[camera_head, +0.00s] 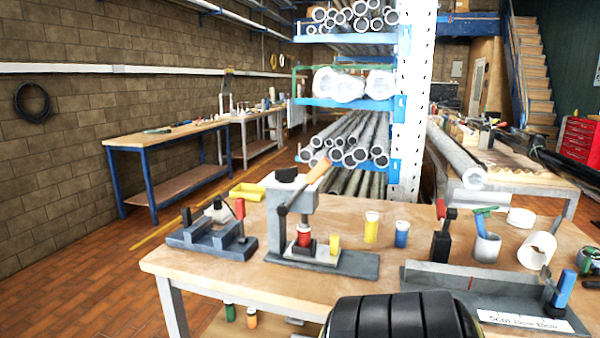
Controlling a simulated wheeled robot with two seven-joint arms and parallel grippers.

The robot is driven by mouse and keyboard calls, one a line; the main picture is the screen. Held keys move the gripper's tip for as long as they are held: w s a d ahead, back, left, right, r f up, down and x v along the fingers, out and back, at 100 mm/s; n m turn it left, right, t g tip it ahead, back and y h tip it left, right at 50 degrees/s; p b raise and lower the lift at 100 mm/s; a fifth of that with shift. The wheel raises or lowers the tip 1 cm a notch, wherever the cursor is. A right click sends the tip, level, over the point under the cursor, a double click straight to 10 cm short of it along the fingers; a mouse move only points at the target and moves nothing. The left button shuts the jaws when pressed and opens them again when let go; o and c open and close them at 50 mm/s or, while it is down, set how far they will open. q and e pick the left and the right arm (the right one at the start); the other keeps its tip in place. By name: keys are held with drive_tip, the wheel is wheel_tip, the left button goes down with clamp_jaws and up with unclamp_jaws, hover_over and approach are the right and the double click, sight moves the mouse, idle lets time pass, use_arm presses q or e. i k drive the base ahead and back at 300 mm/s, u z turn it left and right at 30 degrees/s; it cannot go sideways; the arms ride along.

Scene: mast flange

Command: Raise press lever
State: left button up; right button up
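A grey bench press (291,197) stands on the wooden workbench (205,281), left of centre. Its press lever (303,190) is a dark arm with a wooden-coloured grip. The lever slants from lower left, at the side of the press, to upper right, with the grip end uppermost. A red cylinder (304,237) stands on the press base, below the press head. A yellow cylinder (334,244) stands on the base to its right. Neither of my grippers shows in the head view.
A clamp fixture with a red handle (240,210) sits left of the press. A yellow cup (371,227) and a blue cup (402,234) stand to its right. Farther right are a red-handled clamp (440,236), a tool cup (486,246) and a long grey ruler fixture (485,286).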

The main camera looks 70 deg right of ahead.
sight(284, 208)
drive_tip(key=k, duration=0.7)
drive_tip(key=z, duration=1.35)
drive_tip(key=i, duration=0.45)
